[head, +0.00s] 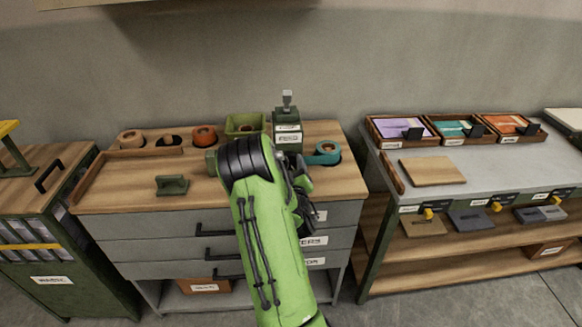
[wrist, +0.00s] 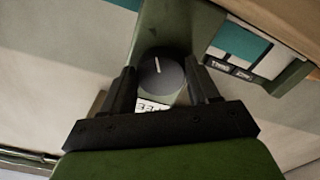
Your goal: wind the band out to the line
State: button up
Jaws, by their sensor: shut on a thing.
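In the wrist view my gripper (wrist: 160,68) has its two black fingers on either side of a round dark grey knob (wrist: 161,78) and is shut on it. The knob has a white pointer line and sits on a green housing; a partly covered white label (wrist: 152,105) lies below it. To its right is a window (wrist: 240,48) with white and teal areas and small dark labels along its lower edge. In the head view a green dispenser box (head: 288,127) with white labels stands at the back of the wooden-topped cabinet. My arm hides the fingers and knob there.
A teal tape roll (head: 327,149) sits right of the box. An orange roll (head: 204,134), a tan roll (head: 131,138) and a green tray (head: 244,124) are to its left. A green block (head: 172,185) lies in front. A grey bench (head: 500,160) with card trays stands right.

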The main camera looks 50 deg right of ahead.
jog(key=shift+f+m, duration=0.1)
jog(key=shift+m, duration=0.8)
jog(key=o, duration=1)
